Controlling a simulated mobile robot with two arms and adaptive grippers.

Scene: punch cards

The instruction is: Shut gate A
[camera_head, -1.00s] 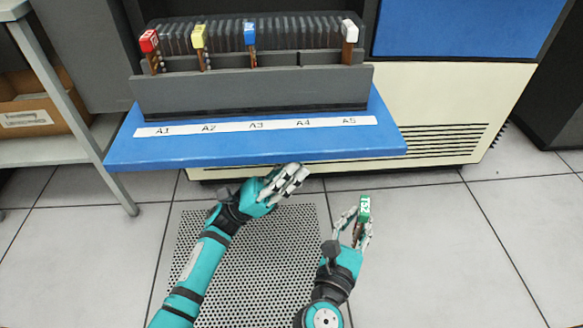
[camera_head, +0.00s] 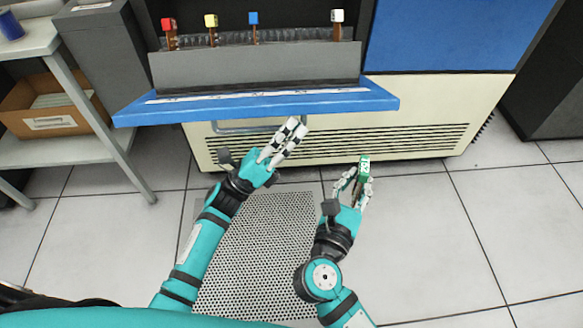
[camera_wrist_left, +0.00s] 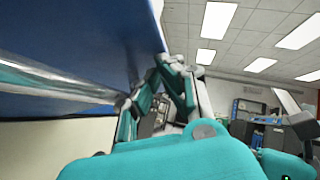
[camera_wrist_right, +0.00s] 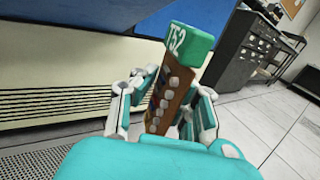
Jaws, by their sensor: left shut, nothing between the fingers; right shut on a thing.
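The blue panel (camera_head: 375,100), which I take to be gate A, juts out flat from the cream cabinet and carries a white label strip (camera_head: 260,94). A metal bar handle (camera_head: 245,125) shows under it. My left gripper (camera_head: 297,127) is shut and empty, just below the panel's front edge; I cannot tell if it touches. In the left wrist view the panel's underside (camera_wrist_left: 80,50) and the bar (camera_wrist_left: 50,84) are close to the fingers. My right gripper (camera_head: 357,178) is shut on a brown card with a green head (camera_head: 364,162), marked "T52" in the right wrist view (camera_wrist_right: 189,48).
A grey card rack (camera_head: 250,64) stands on the panel, with red (camera_head: 168,24), yellow (camera_head: 211,20), blue (camera_head: 253,17) and white (camera_head: 337,16) heads sticking up. A shelf (camera_head: 75,150) with a cardboard box (camera_head: 45,108) is at left. The floor at right is clear.

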